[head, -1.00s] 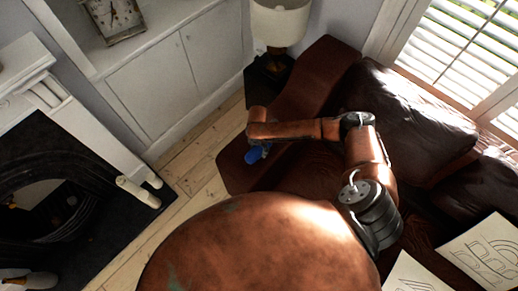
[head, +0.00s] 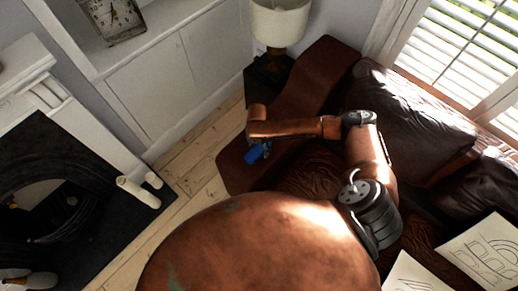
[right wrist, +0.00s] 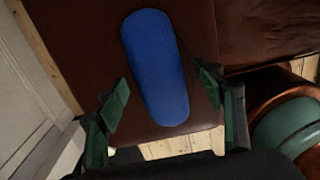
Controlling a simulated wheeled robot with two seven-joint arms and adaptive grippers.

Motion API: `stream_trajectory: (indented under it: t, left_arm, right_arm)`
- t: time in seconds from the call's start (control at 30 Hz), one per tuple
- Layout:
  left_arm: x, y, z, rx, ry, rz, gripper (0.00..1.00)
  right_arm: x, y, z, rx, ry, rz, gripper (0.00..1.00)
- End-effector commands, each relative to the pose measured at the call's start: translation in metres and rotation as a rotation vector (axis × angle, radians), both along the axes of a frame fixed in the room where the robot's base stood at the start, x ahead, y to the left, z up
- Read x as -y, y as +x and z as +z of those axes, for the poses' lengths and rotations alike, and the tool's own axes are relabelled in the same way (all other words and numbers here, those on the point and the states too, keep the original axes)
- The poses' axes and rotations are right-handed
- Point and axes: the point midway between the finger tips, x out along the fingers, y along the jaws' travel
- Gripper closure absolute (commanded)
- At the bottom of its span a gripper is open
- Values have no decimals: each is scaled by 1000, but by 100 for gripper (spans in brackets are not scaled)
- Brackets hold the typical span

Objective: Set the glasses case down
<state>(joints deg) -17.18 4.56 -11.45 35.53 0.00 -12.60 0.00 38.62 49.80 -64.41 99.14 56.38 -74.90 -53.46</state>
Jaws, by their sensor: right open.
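The glasses case is a long blue rounded shape. In the right wrist view the case (right wrist: 156,62) appears to lie on the brown leather of the sofa arm (right wrist: 80,45). My right gripper (right wrist: 166,97) is open, with one finger on each side of the case's near end and visible gaps to both. In the head view the case (head: 256,154) shows as a small blue patch below my right arm's end, over the sofa arm. My right gripper (head: 266,146) is mostly hidden there. My left gripper is not in view.
A lamp (head: 280,22) stands behind the sofa arm. The sofa back (head: 410,115) is on the right, with drawn sheets (head: 485,250) nearby. A fireplace (head: 50,200) and white cabinets (head: 160,80) are on the left.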

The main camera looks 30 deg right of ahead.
Motion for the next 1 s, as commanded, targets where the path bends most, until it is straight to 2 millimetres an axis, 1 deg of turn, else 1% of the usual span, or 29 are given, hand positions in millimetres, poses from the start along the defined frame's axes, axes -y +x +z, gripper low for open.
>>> stream_trajectory:
  t: [0.03,0.3,0.4,0.5,0.67,1.0]
  left_arm:
    - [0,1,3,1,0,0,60]
    - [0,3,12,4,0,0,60]
    - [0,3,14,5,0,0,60]
    - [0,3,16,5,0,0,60]
    - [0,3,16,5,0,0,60]
    - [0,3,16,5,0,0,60]
  right_arm:
    - [1,1,12,3,-1,0,38]
    - [0,3,70,4,-1,0,38]
    - [1,2,86,4,-2,1,38]
    - [0,3,98,3,0,0,38]
    - [0,2,106,1,-1,-1,38]
    - [1,3,108,5,-2,-3,38]
